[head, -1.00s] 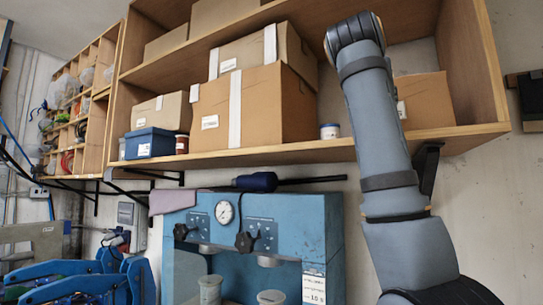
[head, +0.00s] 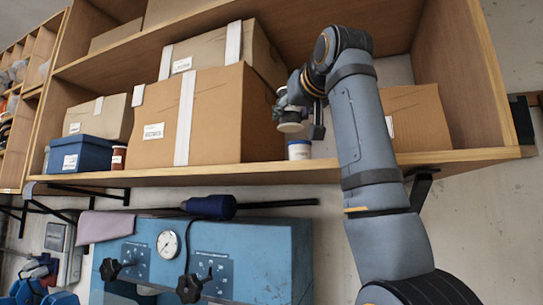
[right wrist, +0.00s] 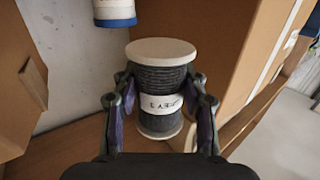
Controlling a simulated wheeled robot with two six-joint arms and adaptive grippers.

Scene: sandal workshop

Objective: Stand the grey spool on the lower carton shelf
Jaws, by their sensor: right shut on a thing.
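The grey spool (right wrist: 160,85) has dark grey thread, pale end discs and a white label band. My right gripper (right wrist: 160,102) is shut on it, with one finger on each side. In the head view the right gripper (head: 291,103) is at the lower carton shelf (head: 225,174), just right of the large carton. The spool (head: 290,126) shows below it there, roughly upright and above the shelf board, apart from it. My arm hides part of this area. My left gripper is not in view.
A white jar with blue (head: 299,150) stands on the shelf close to the spool. The large taped carton (head: 215,115) is to the left, another carton (head: 415,118) to the right. A blue box (head: 80,153) stands farther left. A blue machine (head: 250,250) is below.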

